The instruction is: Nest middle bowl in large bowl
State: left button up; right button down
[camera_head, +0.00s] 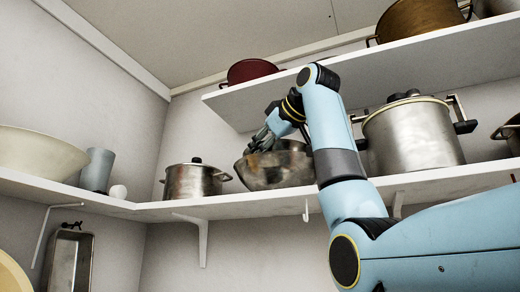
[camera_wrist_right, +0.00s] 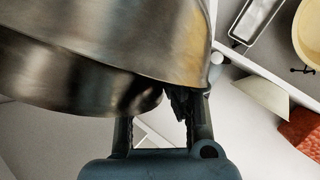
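A worn metal bowl (camera_head: 280,176) stands on the lower shelf, between a small pot and a large pot. My right gripper (camera_head: 262,143) is at its rim, fingers pointing down and partly in front of it. In the right wrist view, two curved metal surfaces overlap: a broad brushed one (camera_wrist_right: 125,35) above and a darker one (camera_wrist_right: 70,82) below. I cannot tell for certain which bowl each belongs to. The right gripper's fingers (camera_wrist_right: 155,118) show apart at their bases, right at the metal. One fingertip is hidden behind it, so the grip is unclear. My left gripper is out of view.
On the lower shelf (camera_head: 250,203) stand a small lidded pot (camera_head: 193,182), a big lidded pot (camera_head: 412,137), a cream bowl (camera_head: 35,154) and a grey cup (camera_head: 98,170). The upper shelf (camera_head: 390,62), holding a dark red pot (camera_head: 250,70), limits room above.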

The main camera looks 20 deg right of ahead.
jog(key=shift+f, duration=0.15)
dwell(0.4)
jog(key=c, duration=0.9)
grip_release()
jog(key=shift+c, duration=0.2)
jog(key=shift+r+p, duration=1.3)
jog(key=shift+r, duration=0.25)
jog(key=shift+b+v, duration=0.3)
jog(key=shift+v, duration=0.6)
jog(key=shift+b+v, duration=0.5)
jog(key=shift+v, duration=2.15)
